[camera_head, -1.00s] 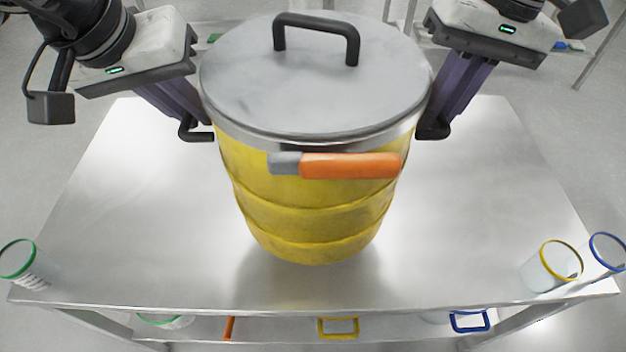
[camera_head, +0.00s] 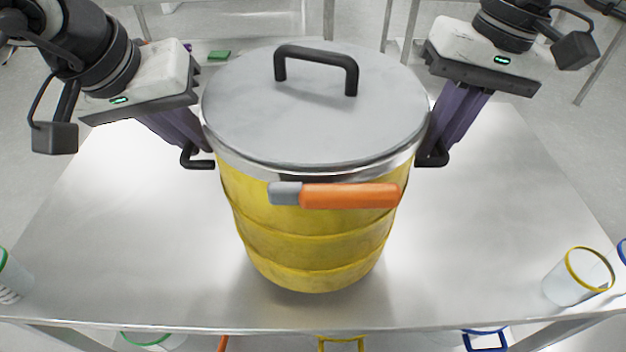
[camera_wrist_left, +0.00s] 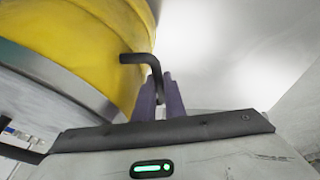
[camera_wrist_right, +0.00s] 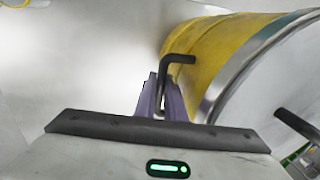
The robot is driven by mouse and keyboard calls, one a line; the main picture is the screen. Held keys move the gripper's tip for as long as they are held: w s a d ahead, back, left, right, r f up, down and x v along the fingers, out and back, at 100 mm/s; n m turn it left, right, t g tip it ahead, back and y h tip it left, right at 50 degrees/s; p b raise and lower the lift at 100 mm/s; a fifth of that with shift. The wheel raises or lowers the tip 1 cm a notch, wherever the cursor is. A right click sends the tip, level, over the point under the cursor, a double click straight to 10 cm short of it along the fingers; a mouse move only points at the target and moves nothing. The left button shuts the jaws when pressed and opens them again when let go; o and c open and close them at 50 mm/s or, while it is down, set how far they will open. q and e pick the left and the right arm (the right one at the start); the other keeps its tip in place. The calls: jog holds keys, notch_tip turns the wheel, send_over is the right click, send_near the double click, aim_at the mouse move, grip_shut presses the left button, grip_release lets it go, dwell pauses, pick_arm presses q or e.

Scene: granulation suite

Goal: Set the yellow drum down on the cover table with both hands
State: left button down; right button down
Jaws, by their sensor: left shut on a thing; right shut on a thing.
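The yellow drum (camera_head: 310,240) stands upright over the middle of the cover table (camera_head: 490,220), with its grey lid (camera_head: 315,120) on. Whether its base touches the tabletop, I cannot tell; a soft shadow lies around it. My left gripper (camera_head: 203,150) is shut on the black side handle at the drum's left, which also shows in the left wrist view (camera_wrist_left: 135,58). My right gripper (camera_head: 430,150) is shut on the opposite black handle, seen in the right wrist view (camera_wrist_right: 178,59). An orange-and-grey lever (camera_head: 350,195) sits across the drum's front.
A yellow-rimmed clear container (camera_head: 575,280) stands at the table's front right, with a blue-rimmed one partly cut off beside it. A green-rimmed one (camera_head: 12,280) is at the front left. Several coloured-handled things show below the front edge. The tabletop around the drum is bare.

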pick_arm(q)
jog(key=shift+w+a+f, duration=0.1)
jog(key=shift+a, duration=0.1)
pick_arm(e)
jog(key=shift+d+f, duration=0.1)
jog(key=shift+d, duration=0.1)
